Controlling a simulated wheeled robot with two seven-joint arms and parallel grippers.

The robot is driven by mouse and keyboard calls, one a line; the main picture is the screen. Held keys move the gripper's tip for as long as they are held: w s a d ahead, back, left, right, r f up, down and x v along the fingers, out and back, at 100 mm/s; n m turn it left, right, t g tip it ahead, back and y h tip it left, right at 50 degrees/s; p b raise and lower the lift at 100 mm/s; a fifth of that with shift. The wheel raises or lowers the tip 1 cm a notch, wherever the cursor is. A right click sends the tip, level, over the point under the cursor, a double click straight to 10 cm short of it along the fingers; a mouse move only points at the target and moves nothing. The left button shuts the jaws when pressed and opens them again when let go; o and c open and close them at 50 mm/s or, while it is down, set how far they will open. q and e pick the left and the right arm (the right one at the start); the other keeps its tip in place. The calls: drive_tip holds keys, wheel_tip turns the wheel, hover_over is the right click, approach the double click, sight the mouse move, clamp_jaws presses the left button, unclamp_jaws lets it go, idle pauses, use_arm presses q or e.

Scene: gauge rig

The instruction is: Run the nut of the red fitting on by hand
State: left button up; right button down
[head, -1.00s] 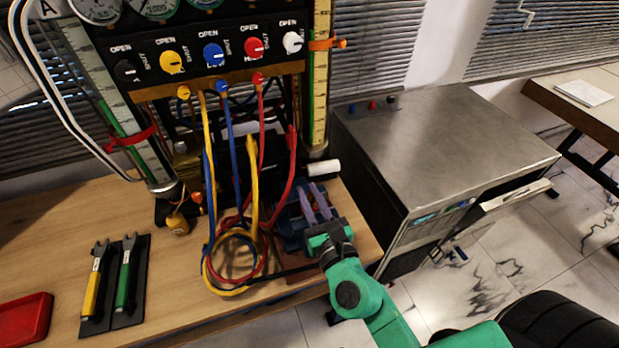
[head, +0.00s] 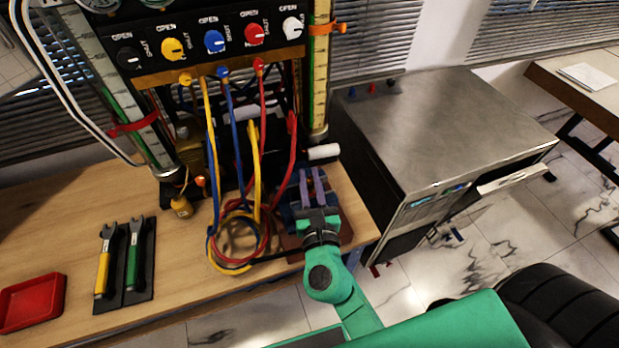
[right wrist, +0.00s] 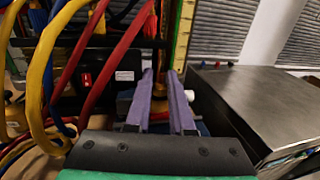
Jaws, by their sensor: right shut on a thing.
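My right gripper (head: 311,172) is over the blue fixture (head: 289,217) at the bench's right end. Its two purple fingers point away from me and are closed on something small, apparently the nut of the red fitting. My left gripper is not in view.
Yellow and blue hoses (head: 228,130) hang in loops left of the gripper. Above is a valve panel (head: 190,48) with coloured knobs. Two wrenches (head: 103,262) lie on a black mat beside a red tray (head: 32,302). A metal cabinet (head: 440,125) stands at the right.

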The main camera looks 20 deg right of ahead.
drive_tip(key=c, duration=0.8)
unclamp_jaws()
